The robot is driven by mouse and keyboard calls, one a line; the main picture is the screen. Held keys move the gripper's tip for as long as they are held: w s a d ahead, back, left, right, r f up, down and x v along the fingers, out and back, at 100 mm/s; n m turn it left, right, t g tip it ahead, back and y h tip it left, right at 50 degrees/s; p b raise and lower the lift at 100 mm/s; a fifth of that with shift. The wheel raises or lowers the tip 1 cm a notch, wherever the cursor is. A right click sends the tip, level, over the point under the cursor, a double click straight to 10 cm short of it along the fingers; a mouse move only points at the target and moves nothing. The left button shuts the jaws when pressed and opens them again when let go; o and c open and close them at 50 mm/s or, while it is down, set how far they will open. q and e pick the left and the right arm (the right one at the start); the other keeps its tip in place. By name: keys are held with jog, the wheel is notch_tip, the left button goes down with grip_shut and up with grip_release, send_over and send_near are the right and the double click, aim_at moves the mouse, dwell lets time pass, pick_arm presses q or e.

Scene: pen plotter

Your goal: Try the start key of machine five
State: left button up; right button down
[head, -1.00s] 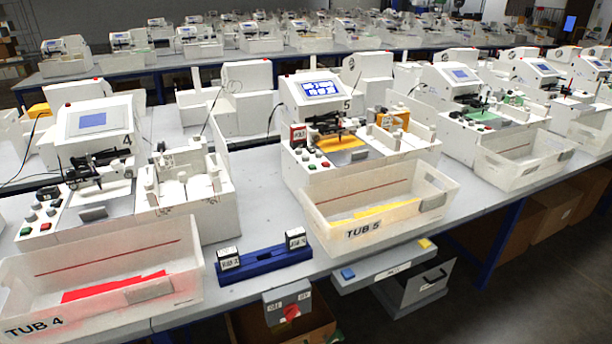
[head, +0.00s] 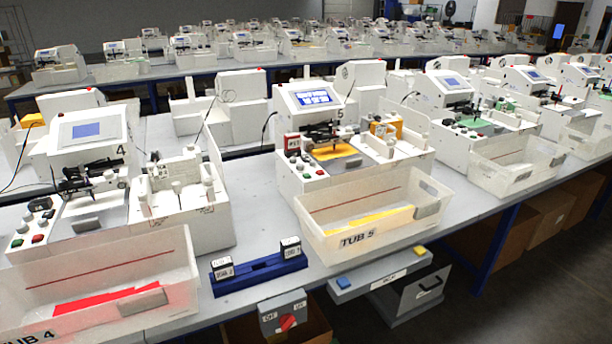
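Machine five (head: 352,182) is the white plotter in the middle of the head view, marked 5, with a lit blue and white screen (head: 316,97). A small cluster of keys (head: 306,168) sits on its left front panel. The keys are too small for me to read which one is start. A dark pen carriage (head: 322,133) stands over a yellow sheet (head: 334,151). Tub 5 (head: 355,240), translucent and holding yellow sheets, stands in front of the machine. Neither of my grippers is in view.
Machine four (head: 86,130) and tub 4 (head: 100,285), with red sheets, stand at left. A blue holder (head: 258,272) with two labelled blocks lies between the tubs. A grey box with a red rotary switch (head: 287,321) hangs at the table's front edge. More plotters stand right and behind.

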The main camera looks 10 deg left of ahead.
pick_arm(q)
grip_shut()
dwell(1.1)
